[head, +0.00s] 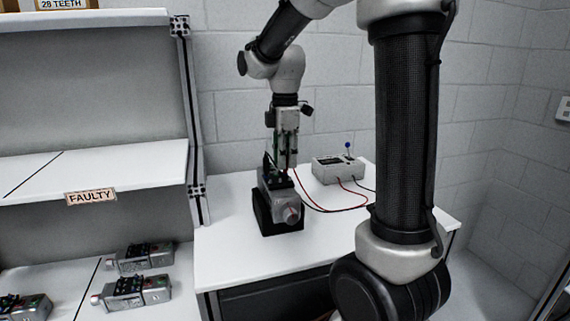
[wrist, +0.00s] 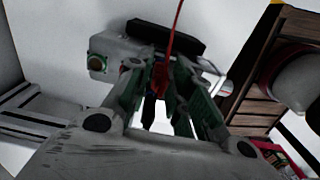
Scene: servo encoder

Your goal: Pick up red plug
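The red plug (wrist: 160,78) shows in the wrist view between the fingers of my gripper (wrist: 158,72), with a red cable (wrist: 175,28) rising from it. In the head view, my gripper (head: 286,166) points down at the top of a grey servo (head: 278,196) in a black holder on the white table. The servo also shows in the wrist view (wrist: 112,55), just beyond the fingertips. The fingers stand on both sides of the plug, but I cannot tell whether they press on it. The plug is too small to make out in the head view.
A grey tester box (head: 338,169) with a blue-tipped lever stands behind right, with red and black cables running from it over the white table (head: 235,262). A shelf labelled FAULTY (head: 91,196) with several servos is at left. The table's front left is clear.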

